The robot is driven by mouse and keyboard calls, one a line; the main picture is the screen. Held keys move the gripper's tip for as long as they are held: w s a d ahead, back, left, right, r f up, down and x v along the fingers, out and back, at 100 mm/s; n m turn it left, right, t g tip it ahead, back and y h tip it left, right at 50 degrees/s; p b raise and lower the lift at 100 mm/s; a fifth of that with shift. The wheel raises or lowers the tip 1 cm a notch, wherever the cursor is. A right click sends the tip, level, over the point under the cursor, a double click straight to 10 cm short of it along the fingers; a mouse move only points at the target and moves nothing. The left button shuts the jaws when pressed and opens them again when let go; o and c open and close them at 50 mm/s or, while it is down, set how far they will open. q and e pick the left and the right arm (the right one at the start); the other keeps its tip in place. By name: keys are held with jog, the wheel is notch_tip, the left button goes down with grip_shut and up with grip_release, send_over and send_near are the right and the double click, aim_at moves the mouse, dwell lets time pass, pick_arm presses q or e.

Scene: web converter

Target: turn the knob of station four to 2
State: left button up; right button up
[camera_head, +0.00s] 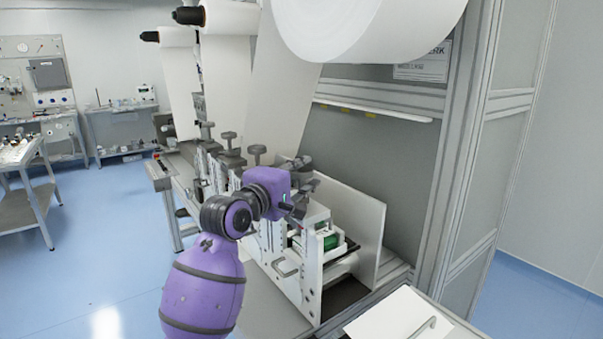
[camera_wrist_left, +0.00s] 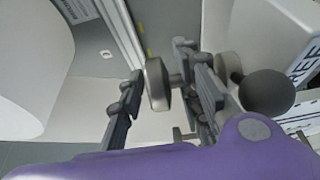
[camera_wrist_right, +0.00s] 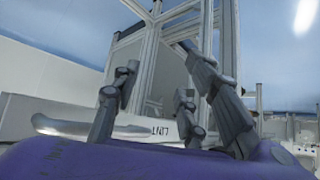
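My left gripper (camera_head: 297,190) is over the row of stations on the web converter, at its near end. In the left wrist view its fingers are spread, with a grey round knob (camera_wrist_left: 157,84) between them. The knob is close to the right-hand fingers, and a gap shows on the left; I cannot tell whether anything touches. A dark ball-shaped knob (camera_wrist_left: 267,93) is right of the fingers. I cannot read a station number or knob setting. In the head view the arm hides part of the stations. My right gripper (camera_wrist_right: 160,95) is open and empty, and out of the head view.
Grey T-shaped knobs (camera_head: 257,153) top the stations farther back. A large white roll (camera_head: 365,25) hangs above, with its web (camera_head: 280,85) running down behind the gripper. A white panel (camera_head: 355,215) stands right of the stations. Blue floor (camera_head: 90,240) is clear on the left.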

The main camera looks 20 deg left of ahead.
pick_arm(q)
jog(key=shift+r, duration=0.1)
grip_shut()
jog(key=shift+m+h, duration=0.3)
jog(key=shift+h, duration=0.2)
